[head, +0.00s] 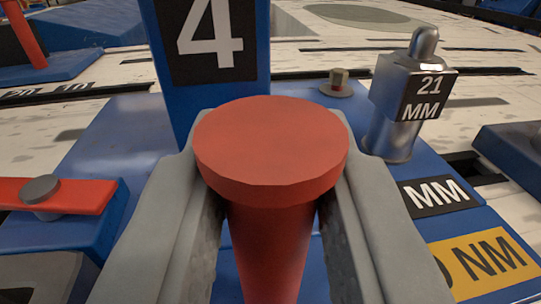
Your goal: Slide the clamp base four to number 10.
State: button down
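The clamp base four is a blue base (115,150) with an upright blue block bearing a black plate with a white 4 (215,38). A red post with a wide round cap (270,150) rises from it at the centre of the head view. My gripper (270,190) has its two grey fingers on either side of the red post, close against it below the cap. The fingers appear shut on the post. The lower end of the post is out of frame. The number 10 mark cannot be made out for certain.
A metal socket marked 21 MM (415,85) stands on the blue base at the right. A red lever (60,195) is at the left. Another blue base with a red post (28,35) stands at the far left. The pale slotted bench (320,45) lies behind, and a dark blue block (512,150) is at the right edge.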

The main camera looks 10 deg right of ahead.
jog(key=shift+d, duration=1.2)
jog(key=c, duration=1.4)
grip_release()
jog(key=shift+d, duration=0.15)
jog(key=shift+o, duration=0.7)
jog(key=shift+d, duration=0.15)
jog(key=shift+s+a, duration=0.25)
jog(key=shift+s, duration=0.35)
jog(key=s+a, duration=0.1)
jog(key=s, duration=1.5)
jog(key=shift+a, duration=0.35)
